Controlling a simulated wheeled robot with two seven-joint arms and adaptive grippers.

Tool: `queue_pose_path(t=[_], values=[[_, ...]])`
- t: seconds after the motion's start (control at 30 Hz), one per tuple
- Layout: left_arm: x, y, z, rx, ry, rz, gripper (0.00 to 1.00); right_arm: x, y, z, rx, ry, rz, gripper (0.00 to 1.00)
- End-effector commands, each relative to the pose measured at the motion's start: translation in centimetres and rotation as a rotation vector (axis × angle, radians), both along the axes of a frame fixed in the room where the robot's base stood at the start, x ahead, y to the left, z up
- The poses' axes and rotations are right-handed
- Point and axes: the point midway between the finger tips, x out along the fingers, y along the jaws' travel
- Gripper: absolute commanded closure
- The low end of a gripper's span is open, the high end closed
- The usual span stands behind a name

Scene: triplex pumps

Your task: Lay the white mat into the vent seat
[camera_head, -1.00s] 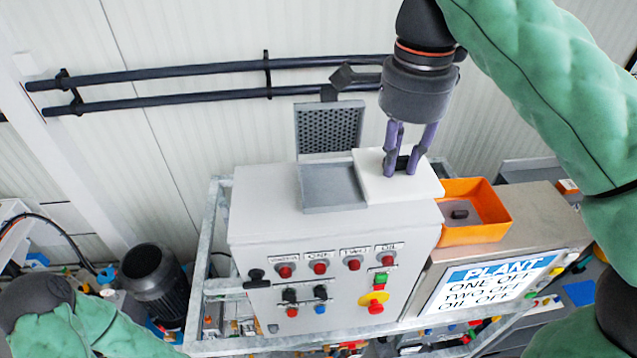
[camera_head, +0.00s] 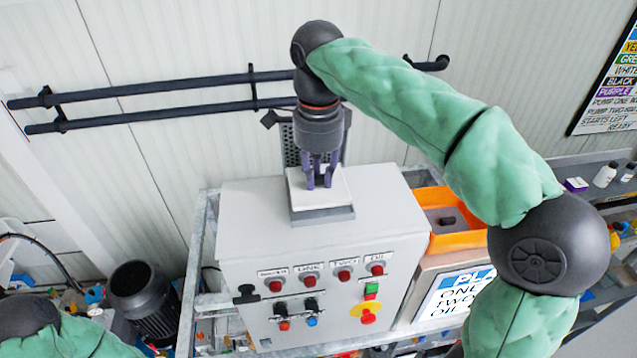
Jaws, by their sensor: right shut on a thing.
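The white mat (camera_head: 330,198) is a flat square slab over the grey vent seat (camera_head: 323,216) on top of the control box. The front rim of the seat shows below the mat, and the mat covers most of the rest. I cannot tell whether the mat lies inside the seat or is just above it. My right gripper (camera_head: 319,184) points down with its purple fingers shut on the mat's grip, which the fingers mostly hide. My left gripper is out of view; only part of my left arm shows at the lower left.
The perforated vent lid (camera_head: 290,150) stands open behind the seat, partly hidden by my gripper. An orange tray (camera_head: 432,241) with a dark piece sits right of the control box (camera_head: 245,215). Black rails (camera_head: 150,115) run along the wall behind. The box top left of the seat is clear.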

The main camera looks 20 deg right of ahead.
Motion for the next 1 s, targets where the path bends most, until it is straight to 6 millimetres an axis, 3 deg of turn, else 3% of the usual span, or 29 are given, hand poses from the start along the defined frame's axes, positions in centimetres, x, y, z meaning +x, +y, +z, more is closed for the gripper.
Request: queue_pose_path(t=[0.23,0.63,0.67,0.73,1.0], values=[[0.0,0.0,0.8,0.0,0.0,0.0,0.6,0.0,0.0,-2.8,0.0,0.002,-0.001,1.0],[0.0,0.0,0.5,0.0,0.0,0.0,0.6,0.0,0.0,-3.4,-0.001,0.001,0.0,1.0],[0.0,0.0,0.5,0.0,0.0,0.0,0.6,0.0,0.0,-3.4,-0.001,0.001,0.0,0.74],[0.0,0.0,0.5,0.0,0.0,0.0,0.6,0.0,0.0,-3.4,-0.001,0.001,0.0,0.54],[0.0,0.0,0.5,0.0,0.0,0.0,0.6,0.0,0.0,-3.3,-0.001,0.001,0.0,0.53]])
